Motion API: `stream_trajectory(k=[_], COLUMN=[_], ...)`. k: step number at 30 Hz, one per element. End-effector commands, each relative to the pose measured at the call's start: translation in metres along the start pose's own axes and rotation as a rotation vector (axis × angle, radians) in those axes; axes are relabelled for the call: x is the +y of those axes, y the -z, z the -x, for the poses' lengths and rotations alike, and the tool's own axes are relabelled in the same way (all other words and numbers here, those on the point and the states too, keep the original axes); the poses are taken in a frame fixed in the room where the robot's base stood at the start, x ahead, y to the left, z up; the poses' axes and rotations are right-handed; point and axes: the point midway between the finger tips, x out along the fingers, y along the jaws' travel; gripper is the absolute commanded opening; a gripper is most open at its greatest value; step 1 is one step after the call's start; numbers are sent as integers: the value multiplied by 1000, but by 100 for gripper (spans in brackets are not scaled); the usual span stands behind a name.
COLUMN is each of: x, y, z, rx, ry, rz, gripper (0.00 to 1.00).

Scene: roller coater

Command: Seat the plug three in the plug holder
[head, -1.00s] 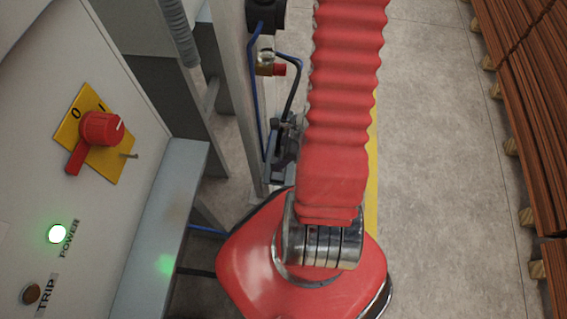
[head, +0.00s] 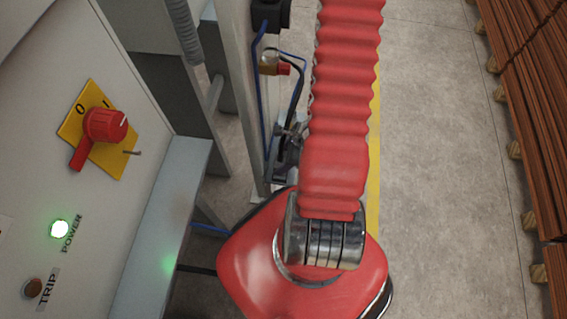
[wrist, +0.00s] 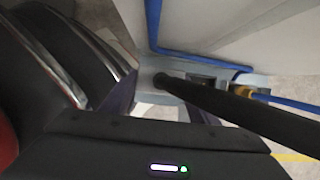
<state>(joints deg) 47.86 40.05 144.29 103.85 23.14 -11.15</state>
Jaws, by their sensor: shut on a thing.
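My gripper (wrist: 160,100) shows in the wrist view, with dark fingers on either side of a small space below a grey bracket. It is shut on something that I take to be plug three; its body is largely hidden. A thick black cable (wrist: 225,108) crosses from the right and ends at a dark round end (wrist: 164,82) by the grey bracket (wrist: 205,78). This bracket, with a dark opening, may be the plug holder. Whether the plug is in it or only near it, I cannot tell. In the head view my arm hides most of this area.
A blue hose (wrist: 153,25) runs along the pale post in the wrist view. The control cabinet (head: 40,165) stands left, and stacked boards (head: 530,80) right.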

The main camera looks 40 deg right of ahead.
Motion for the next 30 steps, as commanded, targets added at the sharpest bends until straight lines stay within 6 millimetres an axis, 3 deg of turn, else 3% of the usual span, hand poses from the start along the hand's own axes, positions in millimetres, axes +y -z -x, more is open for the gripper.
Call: stream_trajectory(k=[13,26,27,30], x=[-1,-1,-1,-1], y=[17,19,19,19], z=[-30,-34,-34,-34], rx=[0,1,1,1], ry=[4,6,6,6], rz=[-15,-15,-16,-16], gripper=[24,24,56,63])
